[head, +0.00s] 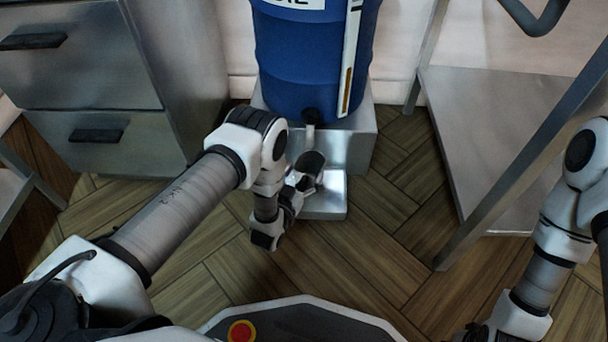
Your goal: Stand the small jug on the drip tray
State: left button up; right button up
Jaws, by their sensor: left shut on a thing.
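The drip tray (328,206) is a bright metal plate on the floor, in front of the stand under the blue drum. My left gripper (302,182) reaches in from the left over the tray's left side, below the drum's tap. It is shut on the small jug (313,163), which shows as a dark, rounded shape at the fingers, near the back of the tray. The gripper and wrist hide part of the jug and the tray's left part. I cannot tell whether the jug touches the tray. My right gripper is out of the picture.
The blue drum (313,60) stands on a metal stand (358,142), its black tap (311,116) just above the jug. A steel drawer cabinet (110,90) is at the left and a metal shelf table (500,130) at the right. The wooden floor (385,250) is clear right of the tray.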

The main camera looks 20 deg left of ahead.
pick_arm(q)
jog(key=o, duration=1.2)
jog(key=shift+f, duration=0.15)
jog(key=shift+s+r+p, duration=0.25)
jog(key=shift+r+p, duration=0.05)
jog(key=shift+p, duration=0.1)
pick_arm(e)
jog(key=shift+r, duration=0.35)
pick_arm(q)
jog(key=s+a+p, duration=0.1)
jog(key=s+p, duration=0.7)
jog(key=s, duration=0.3)
jog(key=shift+s+a+f+p, duration=0.15)
jog(key=shift+s+a+p, duration=0.05)
jog(key=shift+p, duration=0.2)
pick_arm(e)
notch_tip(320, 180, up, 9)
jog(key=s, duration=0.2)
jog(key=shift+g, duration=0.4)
